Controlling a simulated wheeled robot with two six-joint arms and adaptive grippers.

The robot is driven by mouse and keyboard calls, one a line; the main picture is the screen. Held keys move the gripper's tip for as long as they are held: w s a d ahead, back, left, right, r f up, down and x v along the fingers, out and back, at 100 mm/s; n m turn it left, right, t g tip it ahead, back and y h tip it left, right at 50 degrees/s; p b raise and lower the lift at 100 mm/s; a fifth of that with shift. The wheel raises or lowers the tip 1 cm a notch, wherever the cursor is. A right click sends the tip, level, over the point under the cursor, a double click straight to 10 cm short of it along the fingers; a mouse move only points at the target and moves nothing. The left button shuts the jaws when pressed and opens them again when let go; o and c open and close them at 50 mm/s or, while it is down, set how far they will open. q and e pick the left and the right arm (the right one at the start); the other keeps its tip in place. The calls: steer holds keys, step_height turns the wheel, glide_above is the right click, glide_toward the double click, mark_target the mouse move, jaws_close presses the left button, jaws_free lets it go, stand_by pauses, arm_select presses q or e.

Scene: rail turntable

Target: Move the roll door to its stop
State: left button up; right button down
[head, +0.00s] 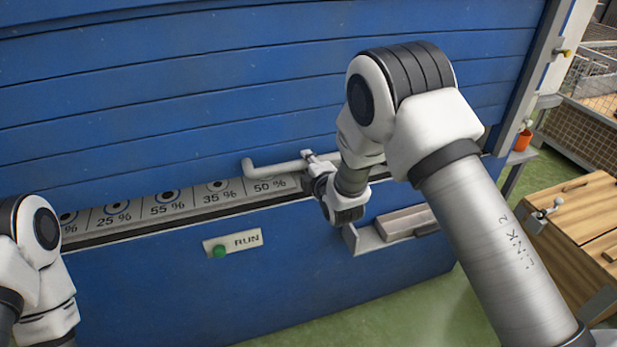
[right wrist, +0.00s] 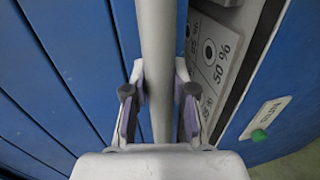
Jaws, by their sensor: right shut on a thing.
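The roll door (head: 180,110) is a wall of blue horizontal slats in the head view. Its lower part is just above a ledge with percentage labels. A grey bar handle (head: 272,169) runs across its lower part; the bar also shows in the right wrist view (right wrist: 157,40). My right gripper (head: 312,161) is at the bar, and in the right wrist view its fingers (right wrist: 159,85) are on both sides of it, shut on it. My left arm shows at the lower left, but its gripper is out of view.
The ledge carries round openings with labels such as 50 % (head: 270,186). Below are a green RUN button (head: 219,251) and a small grey tray (head: 405,225). An orange cup (head: 523,140) and a wooden box (head: 565,225) are at the right. Green floor is open in front.

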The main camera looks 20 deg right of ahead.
step_height(320, 180, up, 33)
steer(key=p, duration=1.1)
steer(key=shift+f, duration=0.2)
steer(key=c, duration=0.9)
jaws_free()
steer(key=shift+f, duration=0.1)
steer(key=s, duration=0.4)
steer(key=s+r, duration=0.1)
steer(key=s, duration=0.3)
steer(key=s+r, duration=0.1)
steer(key=s, duration=0.2)
steer(key=shift+s+d+r, duration=0.15)
steer(key=shift+s+d, duration=0.05)
steer(key=shift+s, duration=0.2)
